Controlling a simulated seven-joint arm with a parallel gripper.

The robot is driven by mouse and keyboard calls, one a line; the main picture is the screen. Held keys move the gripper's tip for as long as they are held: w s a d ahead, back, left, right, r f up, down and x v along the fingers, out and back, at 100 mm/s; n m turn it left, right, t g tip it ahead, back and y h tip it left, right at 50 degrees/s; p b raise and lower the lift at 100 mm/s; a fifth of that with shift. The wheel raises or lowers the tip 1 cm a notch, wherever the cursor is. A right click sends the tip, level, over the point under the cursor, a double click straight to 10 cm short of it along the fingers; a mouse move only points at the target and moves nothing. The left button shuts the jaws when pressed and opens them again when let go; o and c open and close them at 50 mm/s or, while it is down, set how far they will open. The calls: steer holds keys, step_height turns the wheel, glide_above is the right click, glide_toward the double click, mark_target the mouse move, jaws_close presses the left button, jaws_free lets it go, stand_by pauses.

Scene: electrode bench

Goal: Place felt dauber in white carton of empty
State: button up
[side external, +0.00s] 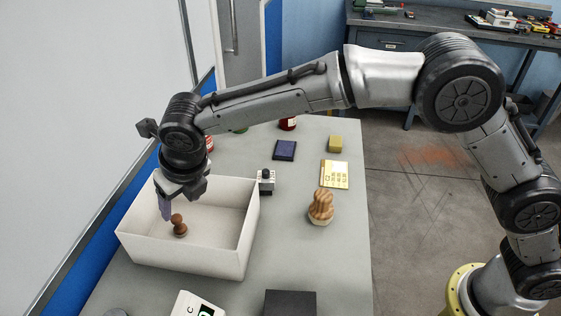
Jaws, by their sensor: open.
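The white carton (185,258) stands open at the near left of the grey table. A small brown wooden knobbed piece (179,226), which looks like the felt dauber, is inside it, near the left part of the floor. It appears slightly tilted; whether it rests on the floor is hard to tell. My gripper (177,212) points down into the carton, just above and beside this piece. It is open, with one finger clearly visible and the other partly hidden. I cannot tell whether a finger touches the piece.
A striped wooden knob-shaped piece (320,207) stands right of the carton. A small black-and-white device (266,181) is by its back right corner. A yellow card (335,174), dark blue pad (285,150) and yellow block (335,144) lie farther back. A dark box (290,303) is in front.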

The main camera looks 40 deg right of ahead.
steer(key=s+d+r+m, duration=0.2)
steer(key=d+r+m, duration=0.25)
steer(key=d, duration=0.35)
steer(key=s+d+r+m, duration=0.3)
steer(key=d+m, duration=0.3)
steer(key=d, duration=0.2)
steer(key=s+d+r+m, duration=0.2)
steer(key=d+r+m, duration=0.2)
steer(key=d+m, duration=0.3)
steer(key=s+d+f+m, duration=0.2)
steer(key=s+d+m, duration=0.6)
steer(key=s+m, duration=0.2)
steer(key=s+d+f+m+t+h, duration=0.1)
steer(key=s+d+m, duration=0.6)
steer(key=s+m, duration=0.4)
steer(key=shift+s+d+f, duration=0.35)
steer(key=shift+s, duration=0.45)
